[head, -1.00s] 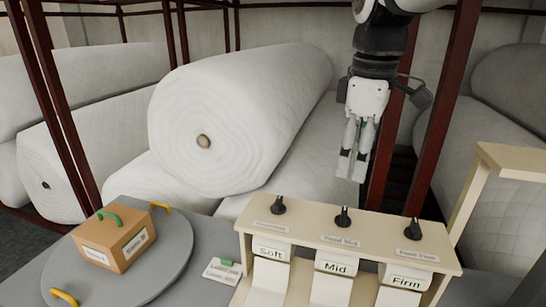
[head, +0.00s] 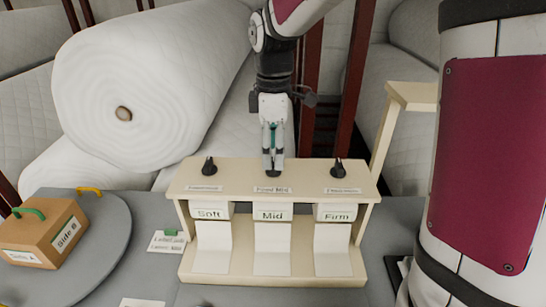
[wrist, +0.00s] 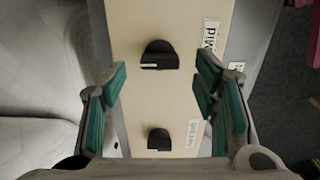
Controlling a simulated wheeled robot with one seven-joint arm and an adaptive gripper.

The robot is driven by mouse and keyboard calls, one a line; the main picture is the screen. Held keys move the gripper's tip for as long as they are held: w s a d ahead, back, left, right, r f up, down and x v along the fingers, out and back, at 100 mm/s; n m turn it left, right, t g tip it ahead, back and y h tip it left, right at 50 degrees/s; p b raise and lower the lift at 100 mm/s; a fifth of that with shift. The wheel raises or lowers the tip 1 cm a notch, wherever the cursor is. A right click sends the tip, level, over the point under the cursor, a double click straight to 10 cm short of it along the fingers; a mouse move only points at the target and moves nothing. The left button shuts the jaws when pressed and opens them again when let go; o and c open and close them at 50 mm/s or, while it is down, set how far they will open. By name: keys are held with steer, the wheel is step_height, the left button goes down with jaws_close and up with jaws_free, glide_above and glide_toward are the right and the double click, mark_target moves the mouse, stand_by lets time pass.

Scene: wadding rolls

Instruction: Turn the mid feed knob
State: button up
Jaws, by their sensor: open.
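The cream feed stand (head: 225,176) has three black knobs along its top, with Soft, Mid and Firm signs below. My gripper (head: 273,158) points down over the middle knob, with its fingers parted. In the head view the fingers largely cover the mid feed knob. The wrist view shows the mid feed knob (wrist: 159,55) between and slightly ahead of the open fingertips (wrist: 161,78), with clear gaps on both sides. Its pale pointer mark faces left there. I cannot tell the exact height of the fingertips above the stand top.
The left knob (head: 209,166) and right knob (head: 339,168) stand on either side. A cardboard box (head: 48,232) with a green handle sits on a grey round plate (head: 105,250) at left. A large white wadding roll (head: 150,85) lies behind. A cream post (head: 392,125) rises at right.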

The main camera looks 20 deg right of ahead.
mark_target(273, 166)
steer(key=shift+f, duration=1.45)
steer(key=c, duration=1.2)
steer(key=shift+o, duration=0.2)
